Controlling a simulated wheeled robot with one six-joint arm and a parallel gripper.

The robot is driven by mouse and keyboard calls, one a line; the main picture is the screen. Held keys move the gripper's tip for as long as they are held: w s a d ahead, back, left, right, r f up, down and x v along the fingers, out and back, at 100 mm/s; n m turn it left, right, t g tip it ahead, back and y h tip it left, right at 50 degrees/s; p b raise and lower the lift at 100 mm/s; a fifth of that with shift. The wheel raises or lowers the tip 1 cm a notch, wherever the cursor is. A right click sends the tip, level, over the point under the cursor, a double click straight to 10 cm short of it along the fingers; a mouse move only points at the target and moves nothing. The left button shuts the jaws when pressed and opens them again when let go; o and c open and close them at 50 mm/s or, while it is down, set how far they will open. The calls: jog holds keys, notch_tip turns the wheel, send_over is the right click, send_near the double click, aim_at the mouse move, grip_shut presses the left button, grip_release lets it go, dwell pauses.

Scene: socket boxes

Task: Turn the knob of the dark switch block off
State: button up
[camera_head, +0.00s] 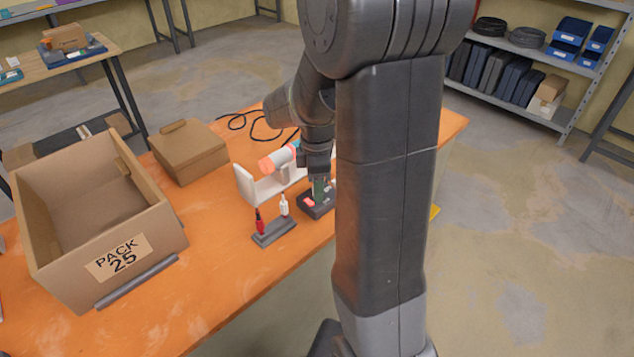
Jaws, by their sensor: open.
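The dark switch block (316,207) sits on the orange table, just left of my arm's upright link, which hides its right side. A red-orange patch shows on its left part. My gripper (319,188) points down right over the block, with its tips at or just above the top. Its jaws are open. The knob is hidden by the gripper or too small to make out, so its position cannot be told. I cannot tell whether the jaws touch it.
A white holder (262,187) with an orange-tipped cylinder stands behind and left of the block. A grey stand (274,232) with red and white tools is at its front left. An open carton (158,232) and a closed carton (190,155) stand further left. The table's front is clear.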

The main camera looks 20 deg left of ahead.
grip_shut()
jog(key=shift+m, duration=0.3)
jog(key=m, duration=0.3)
jog(key=shift+m+p, duration=0.35)
jog(key=shift+m, duration=0.05)
jog(key=m, duration=0.9)
jog(key=shift+p, duration=0.4)
jog(key=shift+w+m, duration=0.1)
jog(key=shift+m, duration=2.1)
